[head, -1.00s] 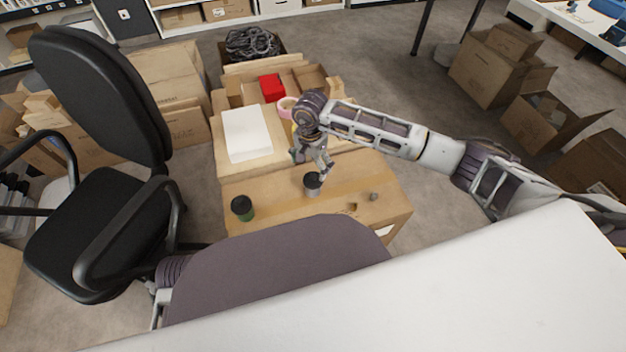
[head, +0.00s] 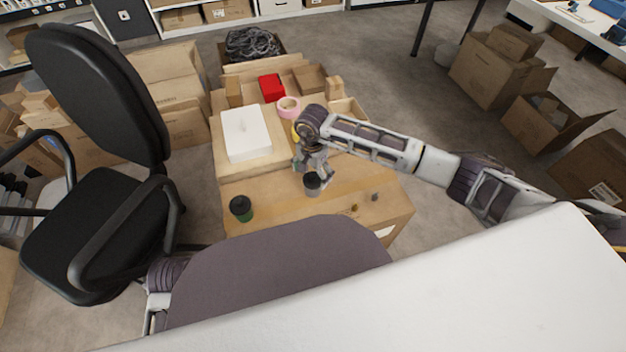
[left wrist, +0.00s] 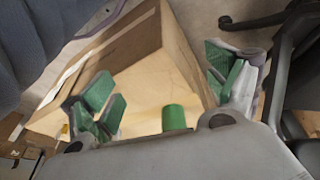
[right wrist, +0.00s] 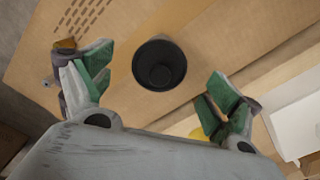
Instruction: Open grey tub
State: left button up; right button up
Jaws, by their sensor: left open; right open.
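The grey tub (head: 312,187) stands upright on the cardboard carton top in the head view, with a dark lid. My right gripper (head: 318,178) is open, right above and beside this tub, partly overlapping it. In the right wrist view the tub's round black top (right wrist: 159,64) lies between the spread green-padded fingers (right wrist: 155,95), with gaps on both sides. A green tub (head: 241,208) with a black lid stands to the left on the same carton; a green cylinder (left wrist: 173,118) shows in the left wrist view. My left gripper (left wrist: 165,95) is open and empty; the head view hides it.
The carton (head: 280,205) also bears two small objects (head: 374,196) at its right. Behind are a white box (head: 245,138), a red box (head: 271,87) and a pink tape roll (head: 289,107). A black office chair (head: 105,215) stands left. Carton top between the tubs is clear.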

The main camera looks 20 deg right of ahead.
jog(key=shift+f, duration=1.15)
pick_arm(q)
jog(key=shift+d+r, duration=0.15)
jog(key=shift+r, duration=0.75)
jog(key=shift+s+f, duration=0.1)
jog(key=shift+f, duration=0.05)
pick_arm(e)
jog(key=shift+c, duration=0.2)
jog(key=c, duration=0.8)
jog(key=shift+c, duration=0.2)
